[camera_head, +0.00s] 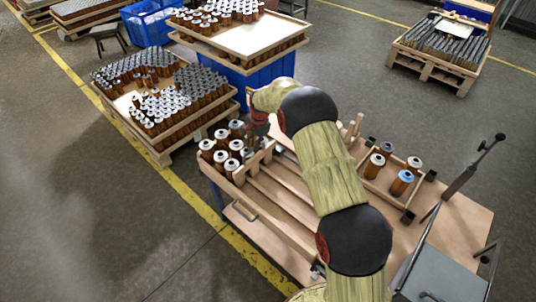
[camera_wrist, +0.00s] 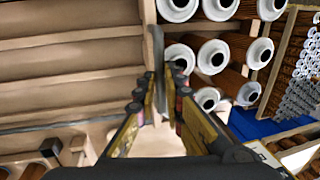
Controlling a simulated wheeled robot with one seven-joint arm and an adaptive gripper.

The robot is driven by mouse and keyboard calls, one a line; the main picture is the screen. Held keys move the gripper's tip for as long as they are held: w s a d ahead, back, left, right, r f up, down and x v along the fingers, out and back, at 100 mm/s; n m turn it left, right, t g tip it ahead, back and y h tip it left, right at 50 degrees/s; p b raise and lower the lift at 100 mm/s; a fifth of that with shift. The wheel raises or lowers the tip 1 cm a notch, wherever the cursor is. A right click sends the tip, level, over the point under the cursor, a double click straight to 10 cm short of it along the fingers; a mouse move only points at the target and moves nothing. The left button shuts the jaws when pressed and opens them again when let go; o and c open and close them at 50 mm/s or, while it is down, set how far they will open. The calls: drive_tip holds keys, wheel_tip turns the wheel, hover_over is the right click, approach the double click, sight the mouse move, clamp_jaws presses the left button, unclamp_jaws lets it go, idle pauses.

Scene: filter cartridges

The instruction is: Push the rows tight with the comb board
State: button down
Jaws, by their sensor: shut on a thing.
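My gripper (camera_wrist: 158,108) is shut on a thin upright board, which I take to be the comb board (camera_wrist: 158,55); I see it nearly edge-on in the wrist view. Its lower part is hidden between the fingers. Several white-capped brown cartridges (camera_head: 233,165) stand in rows there, just left of the board. They also show close to the right of the board in the wrist view (camera_wrist: 211,57). I cannot tell whether the board touches them.
Wooden rails form long lanes (camera_head: 281,195) on the bench, bare to the right of the rows. A wooden tray (camera_head: 383,197) with a few cartridges, one blue-topped (camera_head: 401,183), lies at the bench's right. Loaded pallets (camera_head: 167,158) and a blue crate (camera_head: 247,91) stand behind the bench.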

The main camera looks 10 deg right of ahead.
drive_tip(key=shift+w+a, duration=0.65)
drive_tip(key=shift+w, duration=0.35)
drive_tip(key=shift+w+a, duration=0.65)
drive_tip(key=shift+w, duration=0.35)
drive_tip(key=c, duration=1.9)
unclamp_jaws()
wheel_tip(320, 180, up, 12)
drive_tip(key=s+d, duration=0.1)
drive_tip(key=s, duration=0.1)
drive_tip(key=shift+d+f, duration=0.15)
drive_tip(key=shift+d, duration=0.05)
drive_tip(key=shift+n, duration=0.3)
